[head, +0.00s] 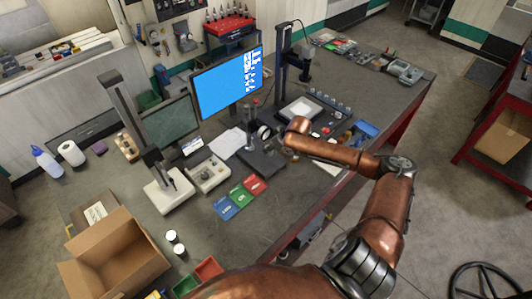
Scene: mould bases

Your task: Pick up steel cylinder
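My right arm reaches in from the lower right over the bench, and its wrist end is near a small stand on a dark base plate (262,160). The fingers of my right gripper cannot be made out there. I cannot tell whether it holds anything. My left gripper is not in view. No steel cylinder can be identified with certainty. A row of small greyish cylindrical pieces (328,99) stands at the back right of the bench, too small to tell their material.
The grey bench (310,188) also holds a blue-screened monitor (229,82), an open cardboard box (117,252), a white instrument (168,190), coloured cards (240,197) and a blue bin (365,129). Bare bench shows in front of the cards. A red-framed table (497,125) stands at right.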

